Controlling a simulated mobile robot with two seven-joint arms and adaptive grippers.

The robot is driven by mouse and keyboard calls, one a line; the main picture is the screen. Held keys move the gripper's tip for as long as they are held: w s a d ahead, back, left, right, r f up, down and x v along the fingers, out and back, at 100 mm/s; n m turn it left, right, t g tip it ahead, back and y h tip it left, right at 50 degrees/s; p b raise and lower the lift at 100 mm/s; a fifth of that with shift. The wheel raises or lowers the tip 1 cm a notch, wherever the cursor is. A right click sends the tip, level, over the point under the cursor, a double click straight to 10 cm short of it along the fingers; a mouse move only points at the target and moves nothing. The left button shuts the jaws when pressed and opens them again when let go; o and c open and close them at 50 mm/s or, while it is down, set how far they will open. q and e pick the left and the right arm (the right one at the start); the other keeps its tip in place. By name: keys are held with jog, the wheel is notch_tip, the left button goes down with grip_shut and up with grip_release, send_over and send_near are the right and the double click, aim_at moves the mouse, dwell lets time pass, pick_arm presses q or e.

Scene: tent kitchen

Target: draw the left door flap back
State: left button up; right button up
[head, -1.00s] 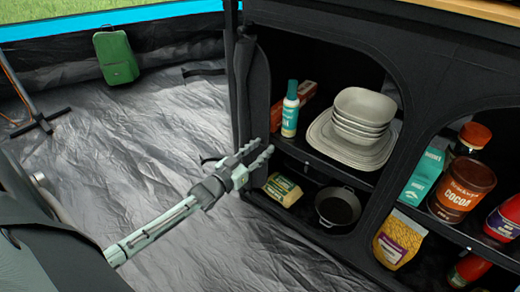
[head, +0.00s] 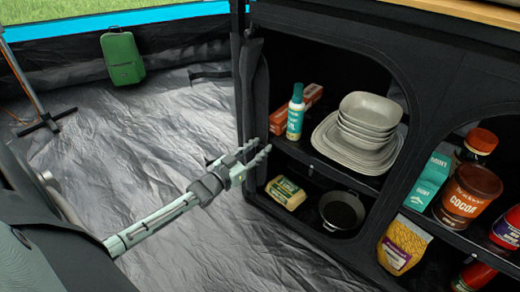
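The left door flap (head: 254,85) is a strip of dark fabric. It hangs bunched along the left edge of the left opening of the black cabinet (head: 395,60), and the opening shows uncovered. My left gripper (head: 260,150) is at the lower end of this strip, in front of the cabinet's left corner. Its two fingers lie close together with a narrow gap. I cannot tell whether fabric is between them or whether they touch the flap. My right gripper is not in view.
The left opening holds stacked bowls (head: 368,120), a teal-and-white bottle (head: 296,112), a yellow packet (head: 286,193) and a pan (head: 342,211). A cocoa jar (head: 467,196) stands in the right opening. The grey floor on the left is mostly clear.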

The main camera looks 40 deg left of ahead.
pick_arm(q)
jog(key=o, duration=0.3)
jog(key=s, duration=0.8)
jog(key=s+a, duration=0.1)
jog(key=s, duration=0.3)
